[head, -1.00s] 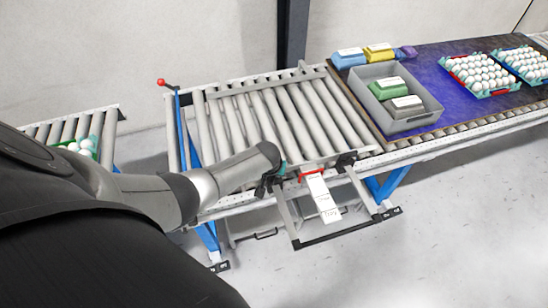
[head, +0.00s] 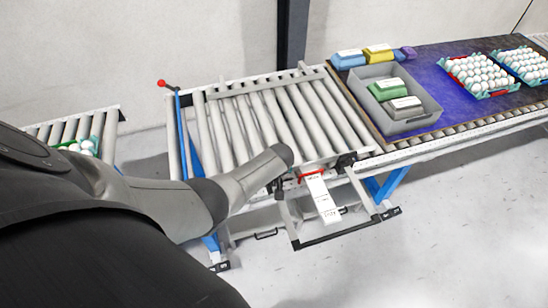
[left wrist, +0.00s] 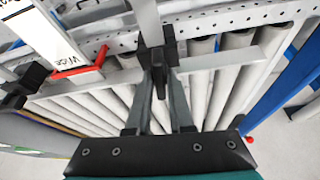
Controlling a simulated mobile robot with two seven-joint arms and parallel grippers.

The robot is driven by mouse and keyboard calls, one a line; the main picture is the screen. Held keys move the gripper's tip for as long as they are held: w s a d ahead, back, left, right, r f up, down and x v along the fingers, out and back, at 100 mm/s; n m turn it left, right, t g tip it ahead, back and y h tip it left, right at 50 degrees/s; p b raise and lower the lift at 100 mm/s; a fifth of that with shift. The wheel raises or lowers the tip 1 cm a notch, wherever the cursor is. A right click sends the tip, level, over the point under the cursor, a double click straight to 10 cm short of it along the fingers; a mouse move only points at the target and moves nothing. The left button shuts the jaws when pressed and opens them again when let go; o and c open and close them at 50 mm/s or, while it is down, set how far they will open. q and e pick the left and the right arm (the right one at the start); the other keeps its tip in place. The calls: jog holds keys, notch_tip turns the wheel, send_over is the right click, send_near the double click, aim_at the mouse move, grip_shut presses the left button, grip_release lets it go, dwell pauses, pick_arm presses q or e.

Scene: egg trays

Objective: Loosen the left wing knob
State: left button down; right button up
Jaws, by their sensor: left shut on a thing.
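The left wing knob (left wrist: 157,52) is a small black part on a pale bracket at the side of the roller conveyor. My left gripper (left wrist: 159,76) is shut on it in the left wrist view, its two grey fingers converging on the knob from below. In the head view my left arm comes in from the left, and its wrist link covers most of the gripper and the knob. Another black knob (head: 345,160) sits farther right on the conveyor side; a black part also shows at the left in the left wrist view (left wrist: 27,82). My right gripper is out of view.
A red handle (head: 311,174) and a white label plate (head: 324,198) are right of the held knob. A black-ended frame (head: 330,236) juts out below. A grey crate (head: 412,124) and egg trays (head: 490,91) are at the right.

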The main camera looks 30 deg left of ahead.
pick_arm(q)
jog(key=c, duration=0.8)
grip_release()
jog(key=shift+c, duration=0.2)
jog(key=shift+r, duration=0.1)
jog(key=p+v, duration=0.4)
jog(key=v, duration=1.1)
